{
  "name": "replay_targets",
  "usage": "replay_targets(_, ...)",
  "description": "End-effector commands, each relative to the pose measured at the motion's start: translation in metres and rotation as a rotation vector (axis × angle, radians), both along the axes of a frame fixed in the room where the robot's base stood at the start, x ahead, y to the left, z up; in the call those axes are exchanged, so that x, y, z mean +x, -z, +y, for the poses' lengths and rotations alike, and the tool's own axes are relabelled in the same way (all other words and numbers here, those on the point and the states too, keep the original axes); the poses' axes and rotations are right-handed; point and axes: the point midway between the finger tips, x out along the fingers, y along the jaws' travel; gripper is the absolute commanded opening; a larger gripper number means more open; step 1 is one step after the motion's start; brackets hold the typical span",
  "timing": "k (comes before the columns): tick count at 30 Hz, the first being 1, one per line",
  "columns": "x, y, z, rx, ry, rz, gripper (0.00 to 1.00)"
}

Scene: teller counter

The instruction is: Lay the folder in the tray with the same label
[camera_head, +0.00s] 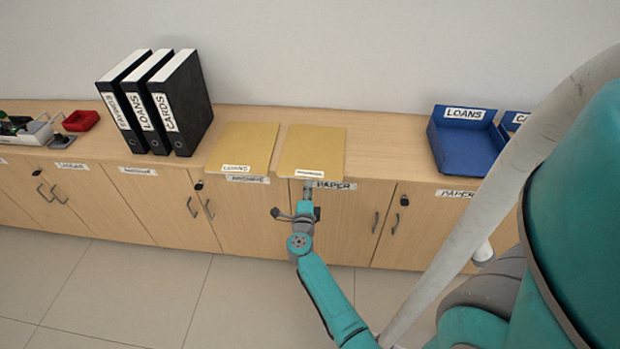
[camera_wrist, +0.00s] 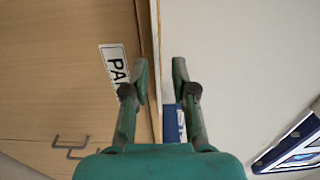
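Two yellow folders lie flat at the counter's front edge in the head view. The left folder (camera_head: 247,145) reads LOANS; the right folder (camera_head: 313,148) has a label too small to read. A blue tray (camera_head: 466,150) labelled LOANS stands to the right. A second blue tray (camera_head: 512,121) beside it is mostly hidden by my arm; its label seems to begin with C. My gripper (camera_head: 308,186) is at the right folder's front edge. In the wrist view my gripper (camera_wrist: 160,70) has its fingers apart, with a thin brownish edge running between them; I cannot tell whether either finger touches it.
Black binders (camera_head: 150,105) stand left of the folders. A red tray (camera_head: 81,120) is farther left. Cabinet doors with handles and a PAPER label (camera_head: 335,185) lie below the counter edge. Counter between the right folder and the LOANS tray is clear.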

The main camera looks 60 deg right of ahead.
Motion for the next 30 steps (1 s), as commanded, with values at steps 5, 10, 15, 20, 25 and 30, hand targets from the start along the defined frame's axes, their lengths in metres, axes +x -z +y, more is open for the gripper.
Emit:
replay_targets(5,0.008,-0.001,-0.021,-0.001,0.001,0.001,0.26)
replay_targets(10,0.014,0.000,-0.036,0.000,0.002,0.001,0.26)
replay_targets(15,0.018,0.000,-0.043,0.000,0.001,0.001,0.26)
replay_targets(20,0.018,0.000,-0.044,0.001,0.001,0.001,0.26)
replay_targets(25,0.018,0.000,-0.044,0.001,0.001,0.001,0.26)
replay_targets(30,0.018,0.000,-0.044,0.001,0.001,0.001,0.05)
